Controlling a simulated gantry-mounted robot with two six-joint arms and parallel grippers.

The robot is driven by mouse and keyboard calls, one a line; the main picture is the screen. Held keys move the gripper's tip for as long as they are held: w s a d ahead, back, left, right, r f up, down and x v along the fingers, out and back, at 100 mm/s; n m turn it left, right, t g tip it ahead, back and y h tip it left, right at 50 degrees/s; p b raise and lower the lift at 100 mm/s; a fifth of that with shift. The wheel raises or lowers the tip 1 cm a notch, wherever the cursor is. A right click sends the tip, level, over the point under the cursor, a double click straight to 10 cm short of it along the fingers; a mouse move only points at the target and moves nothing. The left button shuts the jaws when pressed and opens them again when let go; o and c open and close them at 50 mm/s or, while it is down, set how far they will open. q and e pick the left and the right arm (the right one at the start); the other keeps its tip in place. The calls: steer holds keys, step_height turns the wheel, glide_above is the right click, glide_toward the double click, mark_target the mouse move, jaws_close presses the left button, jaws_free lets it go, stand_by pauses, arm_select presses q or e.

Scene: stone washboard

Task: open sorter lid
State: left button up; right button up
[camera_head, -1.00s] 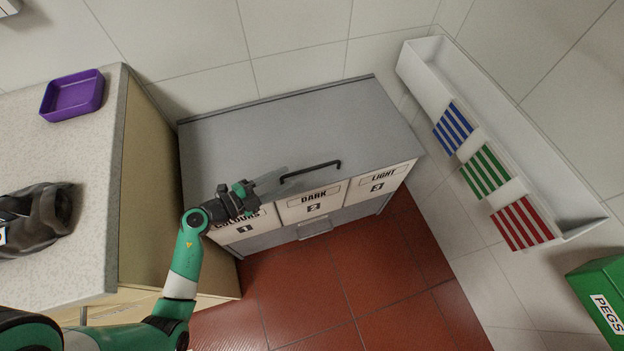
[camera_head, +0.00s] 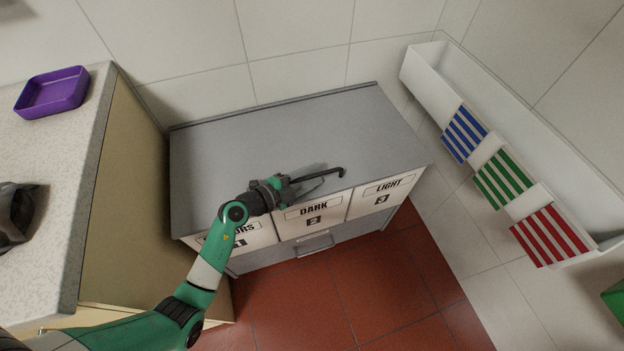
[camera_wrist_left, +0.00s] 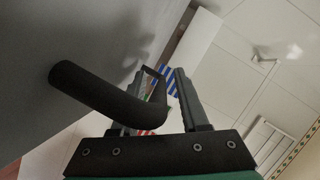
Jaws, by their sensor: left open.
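The sorter is a low cabinet with a grey lid (camera_head: 230,150), which lies shut and flat on top. A black bar handle (camera_head: 334,171) stands near the lid's front edge. My left gripper (camera_head: 302,182) is open at the left part of this handle and hides its left end. In the left wrist view the handle (camera_wrist_left: 95,92) comes in from the left, close to the camera, and bends away across the left finger towards the gap between the open fingers (camera_wrist_left: 168,75). I cannot tell whether they touch. My right gripper is out of view.
A counter (camera_head: 70,170) with a purple tray (camera_head: 52,92) stands at left. A white trough (camera_head: 500,130) with striped cloths runs along the right wall. Red floor (camera_head: 370,280) lies in front.

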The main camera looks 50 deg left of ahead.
arm_select(q)
steer(key=shift+c, duration=0.3)
jaws_close()
stand_by(1.2)
